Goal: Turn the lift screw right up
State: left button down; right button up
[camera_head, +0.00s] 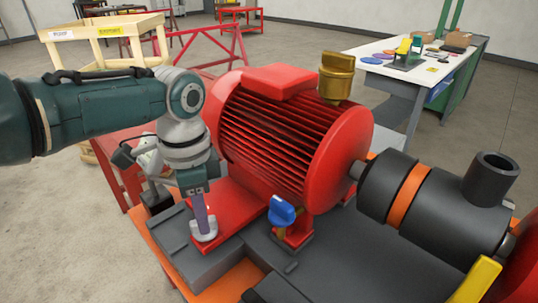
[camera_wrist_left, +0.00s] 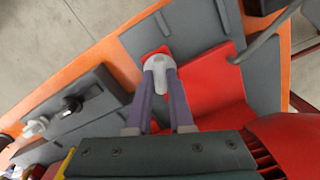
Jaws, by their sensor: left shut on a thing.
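The lift screw appears to be the light grey knob (camera_head: 204,232) low at the front left of the red motor, by its red foot plate. My left gripper (camera_head: 205,224) points down onto it, its purple fingers shut on the knob. In the left wrist view the two fingertips (camera_wrist_left: 161,68) close around the grey knob (camera_wrist_left: 160,60), with a bit of red beside it. The fingers hide part of the knob, and its thread is not visible. My right gripper is not in view.
The red motor (camera_head: 290,135) stands close to the right of my left gripper. A blue-handled fitting (camera_head: 282,212) stands in front of it. A brass cap (camera_head: 336,76) is on top. A dark pump (camera_head: 440,205) is at right. The grey base (camera_head: 205,265) beside the knob is mostly clear.

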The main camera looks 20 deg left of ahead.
pick_arm(q)
jog(key=shift+m, duration=0.6)
jog(key=shift+d+r, duration=0.1)
jog(key=c, duration=0.8)
grip_release()
notch_tip(320, 180, up, 10)
jog(key=p, duration=0.2)
